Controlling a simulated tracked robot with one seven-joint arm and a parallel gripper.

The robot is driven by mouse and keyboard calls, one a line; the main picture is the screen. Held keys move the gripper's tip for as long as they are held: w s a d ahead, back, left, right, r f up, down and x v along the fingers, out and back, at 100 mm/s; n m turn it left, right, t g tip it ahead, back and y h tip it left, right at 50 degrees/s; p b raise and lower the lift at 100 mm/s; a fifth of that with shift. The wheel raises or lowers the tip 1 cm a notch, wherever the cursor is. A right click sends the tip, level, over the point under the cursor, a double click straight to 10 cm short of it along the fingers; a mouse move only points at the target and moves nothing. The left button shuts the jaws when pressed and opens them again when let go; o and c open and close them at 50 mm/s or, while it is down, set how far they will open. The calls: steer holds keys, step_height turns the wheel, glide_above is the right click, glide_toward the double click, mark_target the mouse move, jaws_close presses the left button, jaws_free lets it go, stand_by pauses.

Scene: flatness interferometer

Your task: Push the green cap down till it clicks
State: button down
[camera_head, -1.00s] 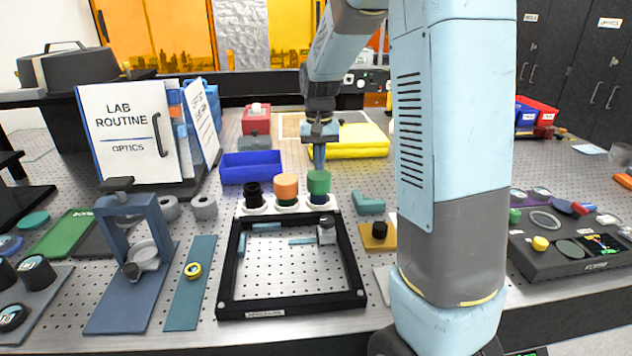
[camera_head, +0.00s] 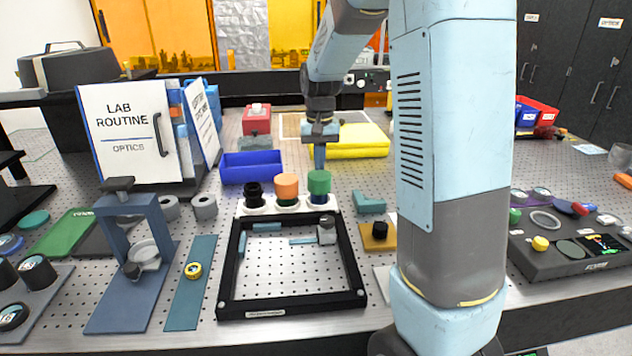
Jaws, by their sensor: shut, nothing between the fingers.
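The green cap (camera_head: 319,182) sits at the right end of a row on a white base, behind the black square frame. It rests upright on a dark blue body. An orange cap (camera_head: 287,186) stands beside it, and a black knob (camera_head: 254,193) is at the row's left end. My gripper (camera_head: 319,163) is shut and empty, pointing straight down. Its fingertips are directly above the green cap in the picture, at or very near its top. I cannot tell whether they touch.
The black frame (camera_head: 291,306) lies in front of the row. A blue bin (camera_head: 252,168) and a yellow block (camera_head: 358,142) are behind it. A teal angle piece (camera_head: 368,202) lies right of the green cap. My arm hides part of the right side.

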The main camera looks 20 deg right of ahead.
mark_target(319, 174)
steer(key=shift+f, duration=0.2)
steer(key=shift+f, duration=1)
steer(key=shift+s+f, duration=0.1)
steer(key=shift+s+f, duration=0.1)
steer(key=shift+w+r, duration=0.2)
steer(key=shift+r, duration=3.9)
